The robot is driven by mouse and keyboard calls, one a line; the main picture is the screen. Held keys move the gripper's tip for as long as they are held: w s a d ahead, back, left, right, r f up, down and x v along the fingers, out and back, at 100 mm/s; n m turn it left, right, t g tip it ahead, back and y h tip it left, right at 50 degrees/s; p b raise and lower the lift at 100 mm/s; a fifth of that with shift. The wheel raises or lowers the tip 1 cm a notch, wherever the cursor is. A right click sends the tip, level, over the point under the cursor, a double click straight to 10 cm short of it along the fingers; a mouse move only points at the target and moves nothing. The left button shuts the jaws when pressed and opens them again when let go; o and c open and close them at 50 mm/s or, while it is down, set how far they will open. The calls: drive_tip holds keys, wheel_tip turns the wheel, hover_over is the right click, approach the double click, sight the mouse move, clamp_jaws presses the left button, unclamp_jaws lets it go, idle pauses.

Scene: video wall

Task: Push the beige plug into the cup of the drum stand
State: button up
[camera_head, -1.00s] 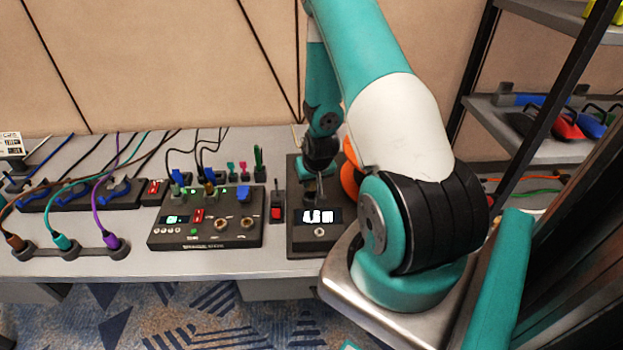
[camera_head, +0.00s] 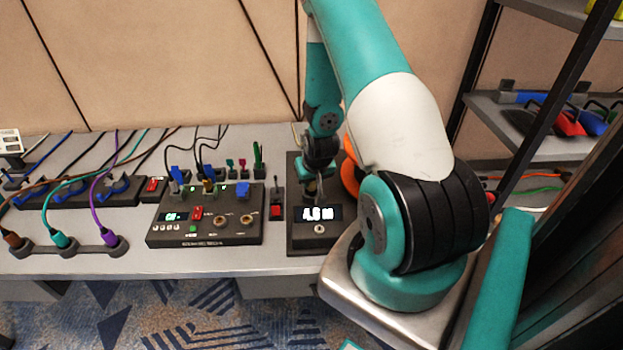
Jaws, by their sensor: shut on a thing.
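My gripper (camera_head: 313,184) is small in the view, at the end of my arm, over the back part of a black unit with a lit display (camera_head: 318,213). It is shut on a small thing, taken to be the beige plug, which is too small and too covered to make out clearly. An orange drum (camera_head: 350,172) stands just right of my gripper, partly hidden behind my arm. The cup of the drum stand cannot be made out, nor whether the plug touches it.
A black control box (camera_head: 205,228) with knobs and small plugs stands left of the display unit, with a red switch (camera_head: 277,211) between them. Brown, teal and purple (camera_head: 109,240) plugs sit in a holder at front left. Shelves (camera_head: 540,135) stand at right.

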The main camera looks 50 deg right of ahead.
drive_tip(key=shift+f, duration=0.1)
drive_tip(key=shift+f+b, duration=0.35)
drive_tip(key=shift+b, duration=0.05)
drive_tip(key=o, duration=1)
drive_tip(key=shift+r, duration=0.15)
drive_tip(key=v, duration=1.7)
drive_tip(key=shift+r, duration=0.1)
